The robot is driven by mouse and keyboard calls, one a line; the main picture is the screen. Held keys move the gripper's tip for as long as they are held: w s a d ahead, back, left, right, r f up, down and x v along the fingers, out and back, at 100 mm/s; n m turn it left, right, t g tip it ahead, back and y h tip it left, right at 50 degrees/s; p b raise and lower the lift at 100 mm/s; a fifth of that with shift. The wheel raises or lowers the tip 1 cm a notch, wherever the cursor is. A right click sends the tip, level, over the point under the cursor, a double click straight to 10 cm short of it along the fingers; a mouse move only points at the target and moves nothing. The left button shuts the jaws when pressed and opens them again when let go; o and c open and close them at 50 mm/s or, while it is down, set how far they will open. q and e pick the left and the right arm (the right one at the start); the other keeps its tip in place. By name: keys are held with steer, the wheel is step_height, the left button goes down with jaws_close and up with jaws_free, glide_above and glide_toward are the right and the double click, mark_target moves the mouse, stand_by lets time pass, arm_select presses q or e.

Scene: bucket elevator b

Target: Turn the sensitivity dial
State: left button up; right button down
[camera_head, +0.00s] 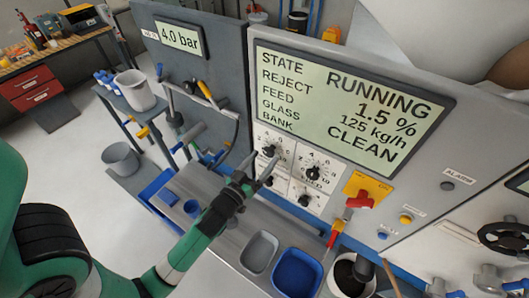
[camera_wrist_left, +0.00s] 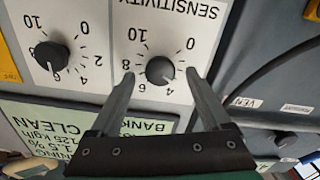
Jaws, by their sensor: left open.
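My left gripper (camera_head: 260,168) is open and empty in front of the white dial panel (camera_head: 290,143). In the left wrist view, which shows the panel upside down, a black dial (camera_wrist_left: 160,70) with a numbered scale lies between the two open fingertips (camera_wrist_left: 159,76). I cannot tell how far the fingertips are from the panel. The word SENSITIVITY (camera_wrist_left: 182,11) is printed near this dial. A second black dial (camera_wrist_left: 50,55) is to its left in that view. In the head view my fingers partly cover the panel's left side. My right gripper is not in view.
A large display (camera_head: 345,105) reads RUNNING and CLEAN above the dials. A red switch (camera_head: 360,200) on a yellow plate is to the right. A grey tray (camera_head: 260,252) and a blue tray (camera_head: 297,272) sit below on the bench.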

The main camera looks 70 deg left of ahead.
arm_select(q)
steer(key=shift+w+a, duration=0.45)
steer(key=shift+w, duration=0.15)
steer(key=shift+c, duration=0.3)
jaws_close()
steer(key=m, duration=0.4)
steer(key=shift+p, duration=0.35)
steer(key=shift+m+p, duration=0.3)
steer(key=shift+m, duration=1.7)
